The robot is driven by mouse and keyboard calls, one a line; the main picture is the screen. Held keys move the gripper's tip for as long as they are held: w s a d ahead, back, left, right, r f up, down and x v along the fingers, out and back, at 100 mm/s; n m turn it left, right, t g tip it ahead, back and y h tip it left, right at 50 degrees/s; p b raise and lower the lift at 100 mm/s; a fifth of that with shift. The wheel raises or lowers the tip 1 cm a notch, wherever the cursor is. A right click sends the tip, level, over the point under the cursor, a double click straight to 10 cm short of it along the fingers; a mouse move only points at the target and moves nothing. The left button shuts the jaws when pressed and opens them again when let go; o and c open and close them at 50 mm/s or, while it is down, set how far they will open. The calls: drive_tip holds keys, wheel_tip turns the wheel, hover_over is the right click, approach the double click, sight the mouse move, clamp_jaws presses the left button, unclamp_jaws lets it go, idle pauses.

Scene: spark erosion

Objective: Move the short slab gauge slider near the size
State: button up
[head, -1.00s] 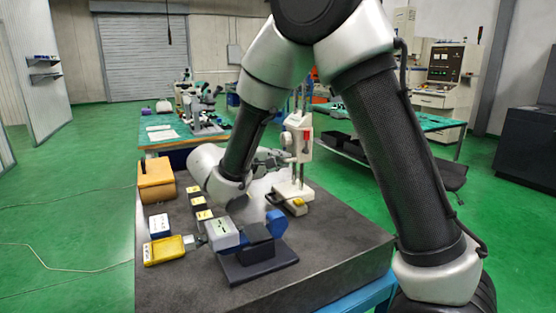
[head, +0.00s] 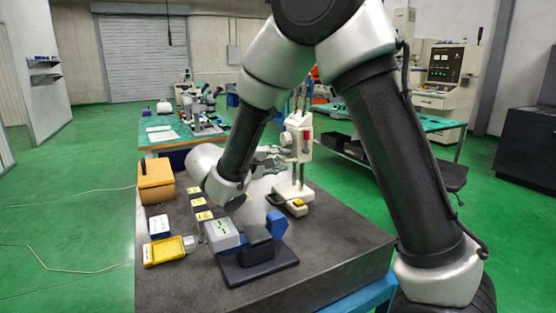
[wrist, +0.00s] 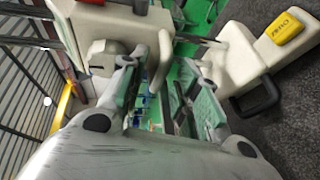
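The gauge is a white stand with an upright column on the dark slab (head: 330,228). Its slider (head: 300,140) is a white block with a red mark, partway up the column. In the wrist view a white part of the gauge (wrist: 110,30) lies at upper left, beside my left finger. My gripper (head: 274,157) is left of the column, a little below the slider. Whether a finger touches the gauge I cannot tell.
The gauge base (wrist: 240,60) has a yellow button (wrist: 285,28). The slab's front right is clear.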

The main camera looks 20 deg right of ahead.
drive_tip(key=v, duration=1.1)
drive_tip(key=shift+s+a, duration=0.25)
drive_tip(key=shift+a, duration=0.05)
drive_tip(key=shift+r, duration=0.1)
drive_tip(key=s+d+r+m+g+y, duration=0.1)
drive_tip(key=s+d+m+g+y, duration=0.2)
drive_tip(key=d, duration=0.6)
drive_tip(key=s+d+r+g, duration=0.1)
drive_tip(key=s+d+g, duration=0.3)
drive_tip(key=d, duration=0.5)
drive_tip(key=s+d+f+m+t+y, duration=0.1)
drive_tip(key=s+d+y, duration=0.2)
drive_tip(key=s+y, duration=0.2)
drive_tip(key=s+d+f+m+t+y, duration=0.1)
drive_tip(key=s+y, duration=0.4)
drive_tip(key=s, duration=0.7)
drive_tip(key=d+m, duration=0.1)
drive_tip(key=d, duration=0.1)
drive_tip(key=shift+d+t, duration=0.3)
drive_tip(key=shift+d, duration=0.05)
